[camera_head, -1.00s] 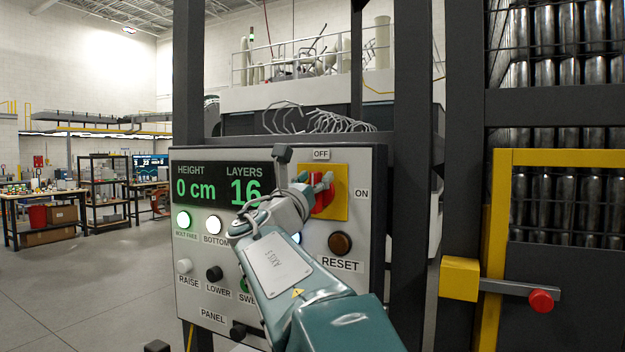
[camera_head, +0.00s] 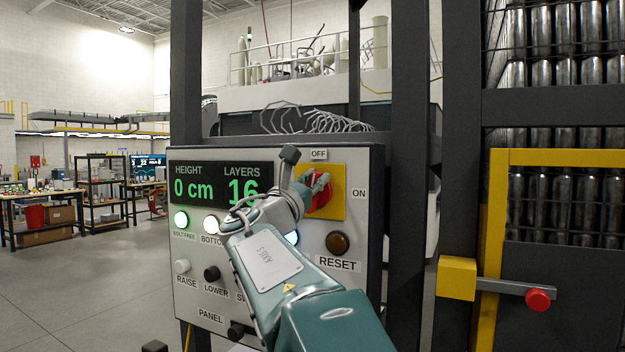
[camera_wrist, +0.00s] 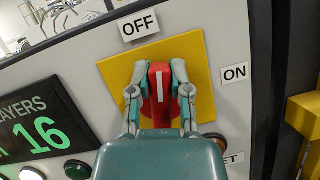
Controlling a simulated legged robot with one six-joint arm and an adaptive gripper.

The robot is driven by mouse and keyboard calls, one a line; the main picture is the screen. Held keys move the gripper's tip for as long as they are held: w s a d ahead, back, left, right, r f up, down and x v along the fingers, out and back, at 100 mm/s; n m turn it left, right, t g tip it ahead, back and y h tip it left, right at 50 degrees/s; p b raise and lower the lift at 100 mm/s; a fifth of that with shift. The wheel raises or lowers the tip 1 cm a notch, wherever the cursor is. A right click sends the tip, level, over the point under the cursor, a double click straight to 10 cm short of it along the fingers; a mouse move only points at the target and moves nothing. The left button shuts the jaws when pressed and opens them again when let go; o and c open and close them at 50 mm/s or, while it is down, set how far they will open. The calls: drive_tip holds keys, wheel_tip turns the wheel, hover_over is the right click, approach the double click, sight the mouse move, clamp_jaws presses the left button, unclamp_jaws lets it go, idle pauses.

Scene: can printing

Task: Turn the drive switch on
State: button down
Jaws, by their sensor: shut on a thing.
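The drive switch is a red rotary knob (camera_wrist: 160,88) with a white mark, on a yellow square plate (camera_wrist: 190,48). The OFF label (camera_wrist: 140,25) is above it and the ON label (camera_wrist: 235,73) to its right. The white mark points upward, nearer to OFF than to ON. My gripper (camera_wrist: 160,70) is shut on the knob, one finger along each side. My gripper body hides the lower part of the knob and plate in the wrist view. In the head view my gripper (camera_head: 318,184) covers part of the red knob.
The grey panel carries a green display (camera_head: 220,184) reading 0 cm and 16, lit white buttons, a brown RESET button (camera_head: 338,243) and black knobs. Dark posts flank the panel. A yellow-framed gate (camera_head: 495,230) with a red-ended lever stands at right. Open floor lies left.

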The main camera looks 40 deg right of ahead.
sight(338, 193)
drive_tip(key=m, duration=0.1)
drive_tip(key=m+g, duration=0.2)
drive_tip(key=m, duration=0.1)
drive_tip(key=shift+s+d+f, duration=0.1)
drive_tip(key=shift+s+f, duration=0.1)
drive_tip(key=shift+f, duration=0.05)
drive_tip(key=m+g, duration=0.1)
drive_tip(key=m, duration=0.1)
drive_tip(key=m+g, duration=0.1)
drive_tip(key=m, duration=0.3)
drive_tip(key=shift+s+d+f+g+y, duration=0.15)
drive_tip(key=shift+s+f+g+y, duration=0.15)
drive_tip(key=shift+s+f+g, duration=0.1)
drive_tip(key=m, duration=0.2)
drive_tip(key=f+m+g+y, duration=0.1)
drive_tip(key=m, duration=0.1)
drive_tip(key=shift+s+d+m+y, duration=0.1)
drive_tip(key=shift+s+m+y, duration=0.1)
drive_tip(key=shift+m+y, duration=0.15)
drive_tip(key=shift+f+m+g+y, duration=0.2)
drive_tip(key=shift+m+y, duration=0.1)
drive_tip(key=shift+m, duration=0.6)
drive_tip(key=shift+f+m+g+y, duration=0.2)
drive_tip(key=shift+m+y, duration=0.05)
drive_tip(key=shift+m, duration=0.6)
drive_tip(key=c, duration=0.6)
unclamp_jaws()
drive_tip(key=shift+o, duration=0.2)
drive_tip(key=shift+d, duration=0.1)
